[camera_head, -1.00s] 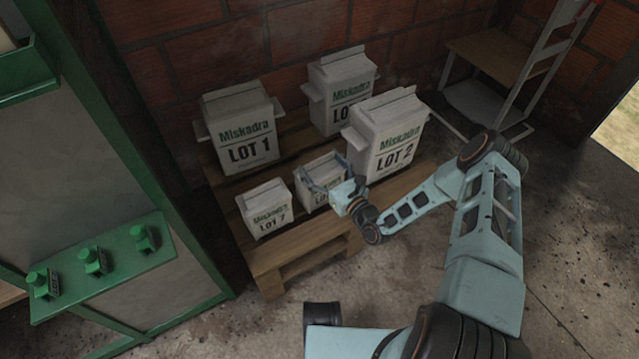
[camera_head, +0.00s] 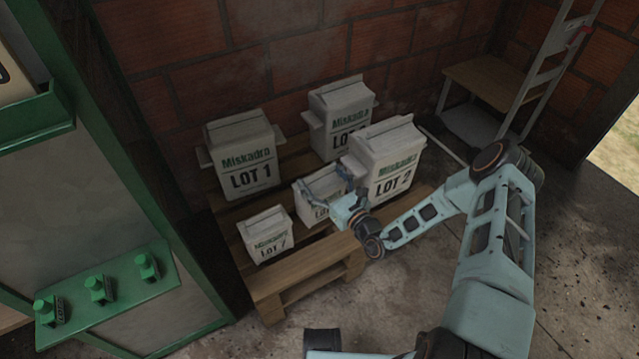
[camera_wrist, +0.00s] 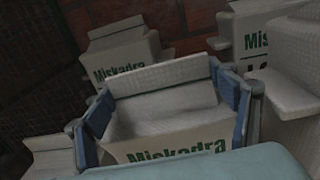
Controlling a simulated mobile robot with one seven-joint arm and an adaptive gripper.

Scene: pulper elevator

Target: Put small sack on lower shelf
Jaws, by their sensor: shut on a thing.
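My gripper (camera_head: 325,184) is shut on a small white sack (camera_head: 311,212), with one finger pad on each side of its top. The sack is roughly upright, over the middle of the wooden pallet (camera_head: 318,258), close to the large LOT 2 sack (camera_head: 385,165). The wrist view also shows the small sack (camera_wrist: 175,142), with green "Miskadra" print, between the blue finger pads. Another small sack, LOT 7 (camera_head: 266,238), stands at the pallet's front left. A green shelf (camera_head: 115,300) with several small green bottles is at lower left; a higher green ledge (camera_head: 40,122) is above it.
Large sacks LOT 1 (camera_head: 245,168) and another (camera_head: 340,112) stand on the pallet against the brick wall. A metal frame at the back right has a wooden upper platform (camera_head: 495,82) and a pale lower one (camera_head: 478,125).

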